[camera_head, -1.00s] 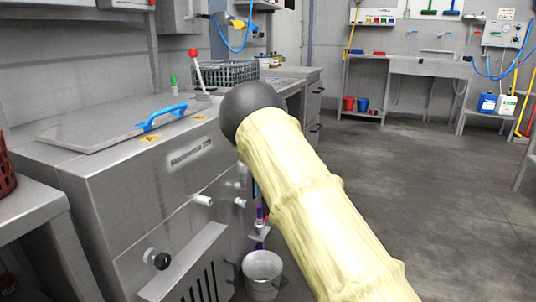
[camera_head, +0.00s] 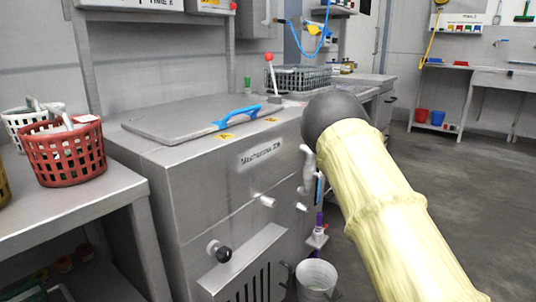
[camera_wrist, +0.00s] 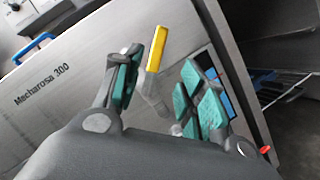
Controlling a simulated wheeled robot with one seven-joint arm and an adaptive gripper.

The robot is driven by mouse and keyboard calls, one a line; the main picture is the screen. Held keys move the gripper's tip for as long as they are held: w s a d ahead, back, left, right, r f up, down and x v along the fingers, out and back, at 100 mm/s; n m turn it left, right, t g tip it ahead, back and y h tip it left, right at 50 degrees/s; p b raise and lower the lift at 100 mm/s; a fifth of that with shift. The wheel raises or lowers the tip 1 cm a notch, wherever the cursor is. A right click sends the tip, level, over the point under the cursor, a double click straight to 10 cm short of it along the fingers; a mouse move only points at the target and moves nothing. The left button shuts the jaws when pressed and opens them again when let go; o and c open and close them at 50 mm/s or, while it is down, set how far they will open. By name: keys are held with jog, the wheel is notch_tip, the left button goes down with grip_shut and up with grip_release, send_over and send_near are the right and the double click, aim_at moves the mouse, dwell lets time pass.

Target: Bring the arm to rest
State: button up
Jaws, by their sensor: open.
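My arm, in a pale yellow sleeve with a dark round joint, reaches in from the lower right of the head view. My gripper (camera_wrist: 165,92) shows in the wrist view with its two green-padded fingers apart and nothing held between them. Beyond the fingers is the steel front of the Mecharosa washing machine (camera_wrist: 75,100). A yellow-ended grey handle (camera_wrist: 157,50) shows between the fingertips; I cannot tell how far beyond them it is.
The washing machine (camera_head: 180,175) has a lid with a blue handle (camera_head: 237,117). A red basket (camera_head: 65,155) stands on the left bench. A red-knobbed lever (camera_head: 270,70) rises at the machine's back. A bucket (camera_head: 316,278) stands beside it. Open floor lies to the right.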

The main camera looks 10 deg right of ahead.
jog(key=s+a+f+m+g+h+p, duration=0.1)
jog(key=s+f+m+g+h, duration=0.4)
jog(key=f, duration=1)
jog(key=s+a+f+m+g+h+p, duration=0.1)
jog(key=s+f+m+h, duration=0.4)
jog(key=s+f+m, duration=0.7)
jog(key=s+a+f+m+g+p, duration=0.1)
jog(key=s+a+f+m+g, duration=0.25)
jog(key=s+f, duration=0.4)
jog(key=s+a+f+m+g, duration=0.3)
jog(key=s+a+f+m, duration=0.2)
jog(key=s, duration=0.6)
jog(key=s+a+f+m+g+p, duration=0.1)
jog(key=s+a+f+m+g, duration=0.35)
jog(key=s, duration=0.55)
jog(key=s+a+f+m+g, duration=0.1)
jog(key=s+a+m+g, duration=0.1)
jog(key=s+a, duration=0.5)
notch_tip(320, 180, up, 38)
jog(key=s+d+p, duration=0.2)
jog(key=p, duration=3.6)
jog(key=shift+s+y, duration=0.2)
jog(key=shift+y, duration=0.2)
